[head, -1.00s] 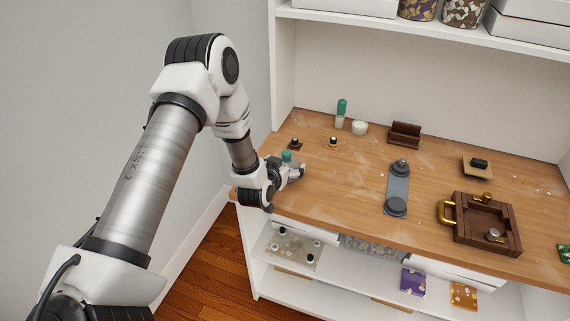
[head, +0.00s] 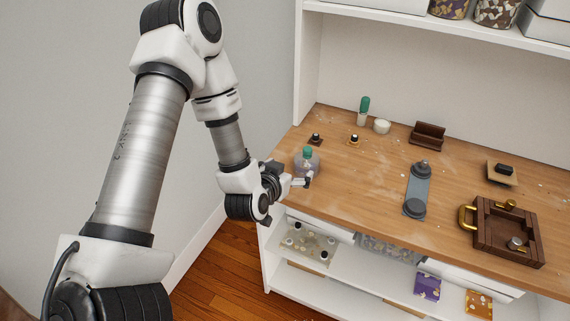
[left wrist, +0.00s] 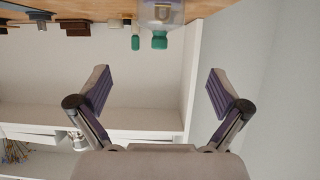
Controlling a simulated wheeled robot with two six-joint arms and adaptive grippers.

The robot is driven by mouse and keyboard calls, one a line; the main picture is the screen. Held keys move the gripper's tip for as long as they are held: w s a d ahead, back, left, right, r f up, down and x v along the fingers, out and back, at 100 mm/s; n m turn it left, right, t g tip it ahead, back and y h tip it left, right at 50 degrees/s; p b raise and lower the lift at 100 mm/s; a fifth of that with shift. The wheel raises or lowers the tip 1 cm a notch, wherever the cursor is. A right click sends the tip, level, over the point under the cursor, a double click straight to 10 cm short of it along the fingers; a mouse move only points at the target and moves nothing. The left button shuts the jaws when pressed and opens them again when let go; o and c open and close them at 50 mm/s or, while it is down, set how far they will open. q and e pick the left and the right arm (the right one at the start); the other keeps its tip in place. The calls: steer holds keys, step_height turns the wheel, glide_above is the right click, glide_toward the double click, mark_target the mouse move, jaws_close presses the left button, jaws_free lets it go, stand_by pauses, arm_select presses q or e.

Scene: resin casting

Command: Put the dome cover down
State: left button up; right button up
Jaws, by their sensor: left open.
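A clear, rounded vessel with a green top, which seems to be the dome cover (head: 307,162), stands upright at the table's left end. The left wrist view is upside down and shows the cover (left wrist: 160,13) at its top edge, beyond and between the fingertips. My left gripper (head: 303,182) is just in front of the cover at the table's left edge. In the left wrist view its two fingers (left wrist: 160,92) are spread wide with nothing between them. My right gripper is not in view.
Two small dark-based pieces (head: 354,139) (head: 316,138), a green-topped bottle (head: 363,111) and a white jar (head: 382,126) stand behind the cover. A grey plate device (head: 417,184) and a wooden tray (head: 489,244) lie to the right. The wood between cover and plate is clear.

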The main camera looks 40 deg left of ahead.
arm_select(q)
steer(key=s+d+f+g+h, duration=0.1)
steer(key=s+d+f+g, duration=0.3)
steer(key=s+f, duration=0.3)
steer(key=s+d+f+m+g+h, duration=0.1)
steer(key=s+d+f+g, duration=0.2)
steer(key=s+f, duration=0.5)
steer(key=s+d+f+m+g+h, duration=0.1)
steer(key=s+d+f+g, duration=0.3)
steer(key=s, duration=0.7)
step_height(320, 180, down, 4)
steer(key=shift+d+r+g, duration=0.15)
steer(key=shift+d+g, duration=0.2)
steer(key=shift+g, duration=0.65)
